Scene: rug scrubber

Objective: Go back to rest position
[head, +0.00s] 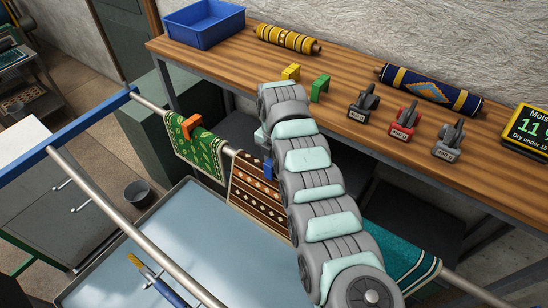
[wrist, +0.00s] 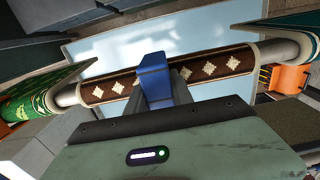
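The blue clip (head: 269,169) sits at the top edge of the brown patterned rug (head: 262,197), which hangs over the metal rail (head: 148,103). My gripper (head: 265,146) is right above this clip in the head view, mostly hidden behind my arm. In the wrist view the blue clip (wrist: 153,78) stands between the grey fingers of my gripper (wrist: 157,95), over the brown rug (wrist: 215,67). I cannot tell whether the fingers press on it or stand slightly apart.
A green rug (head: 203,153) with an orange clip (head: 192,125) hangs left; a teal rug (head: 408,258) hangs right. The wooden bench (head: 225,53) behind holds a blue bin (head: 203,22), rolled rugs, yellow and green clips, weights and a moisture display (head: 530,128). A pale basin (head: 190,235) lies below.

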